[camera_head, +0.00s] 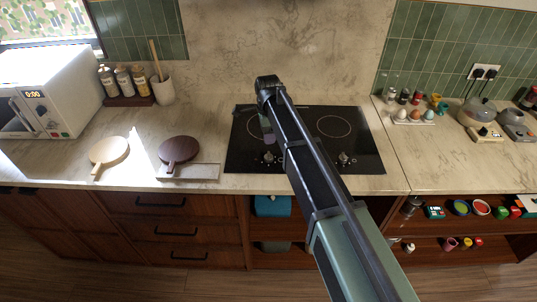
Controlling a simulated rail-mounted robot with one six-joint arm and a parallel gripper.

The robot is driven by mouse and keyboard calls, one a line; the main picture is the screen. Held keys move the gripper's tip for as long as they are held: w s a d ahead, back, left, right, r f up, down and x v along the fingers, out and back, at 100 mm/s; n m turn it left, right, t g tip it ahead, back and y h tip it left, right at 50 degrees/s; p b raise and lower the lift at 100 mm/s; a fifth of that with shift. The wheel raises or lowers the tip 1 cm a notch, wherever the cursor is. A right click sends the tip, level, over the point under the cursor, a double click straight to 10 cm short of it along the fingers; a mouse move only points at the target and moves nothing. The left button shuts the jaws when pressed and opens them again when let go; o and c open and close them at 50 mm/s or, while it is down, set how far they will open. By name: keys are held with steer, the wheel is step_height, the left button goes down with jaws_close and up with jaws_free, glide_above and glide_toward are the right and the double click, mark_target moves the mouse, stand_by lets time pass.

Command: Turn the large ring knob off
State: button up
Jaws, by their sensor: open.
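The black cooktop (365,150) is set into the marble counter. One burner ring (333,126) shows on its right half; the left half is partly hidden by my arm. Two small knobs stand along its front: a left knob (268,157) and a right knob (343,157). I cannot tell from here which one belongs to the large ring or how either is turned. My gripper (269,138) hangs over the left half of the cooktop, just behind the left knob. It is open and small in view; I cannot tell whether it touches anything.
A dark round board (179,149) and a light round board (109,151) lie left of the cooktop. A white microwave (60,90), bottles and a utensil crock (163,91) stand farther left. An egg tray (414,117) and kettle (477,112) stand right.

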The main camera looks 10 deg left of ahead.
mark_target(269, 154)
steer(key=f+b, duration=0.3)
steer(key=f+m+b, duration=0.1)
steer(key=f+b, duration=0.3)
steer(key=f+m+b, duration=0.1)
steer(key=f+b, duration=0.3)
steer(key=shift+s+d, duration=0.15)
steer(key=shift+s, duration=0.1)
steer(key=shift+r, duration=0.15)
steer(key=c, duration=0.9)
